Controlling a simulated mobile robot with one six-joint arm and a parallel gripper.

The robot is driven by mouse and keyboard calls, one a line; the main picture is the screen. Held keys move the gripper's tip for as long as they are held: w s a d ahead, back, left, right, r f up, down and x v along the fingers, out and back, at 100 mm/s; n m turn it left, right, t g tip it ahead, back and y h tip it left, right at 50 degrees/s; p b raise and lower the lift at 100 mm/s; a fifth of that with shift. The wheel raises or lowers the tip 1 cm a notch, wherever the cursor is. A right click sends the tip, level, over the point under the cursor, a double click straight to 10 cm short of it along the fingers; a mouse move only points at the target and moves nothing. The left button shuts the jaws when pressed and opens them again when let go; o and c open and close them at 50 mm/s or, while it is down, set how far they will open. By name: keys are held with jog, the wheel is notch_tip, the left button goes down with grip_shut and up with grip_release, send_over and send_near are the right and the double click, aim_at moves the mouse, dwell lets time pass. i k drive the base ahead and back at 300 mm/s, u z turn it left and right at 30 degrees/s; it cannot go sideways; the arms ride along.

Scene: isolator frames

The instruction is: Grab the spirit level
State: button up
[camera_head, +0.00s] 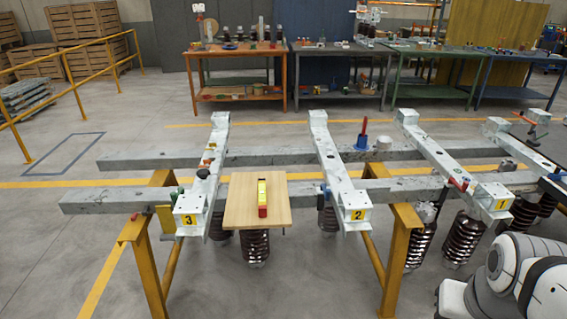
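The spirit level (262,198) is a short yellow bar with a red end nearest me. It lies lengthwise, pointing away from me, on a light wooden board (240,207). The board sits between the beam marked 3 (205,190) and the beam marked 2 (340,180). Nothing covers the level. White and grey parts of my own arm show at the lower right, well apart from the level. My gripper itself cannot be made out in this view.
Grey rails (120,200) on yellow trestles (147,265) carry the white beams, with dark ribbed insulators (462,237) hanging below. Workbenches (238,93) line the back. Floor at front left is clear.

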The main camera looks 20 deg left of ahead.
aim_at(262, 203)
jog(key=u, duration=0.75)
jog(key=i, duration=1.5)
jog(key=u, duration=0.85)
jog(key=i, duration=0.4)
jog(key=u, duration=0.3)
jog(key=k, duration=0.65)
jog(key=u, duration=0.25)
jog(key=i, duration=0.7)
jog(key=z, duration=0.15)
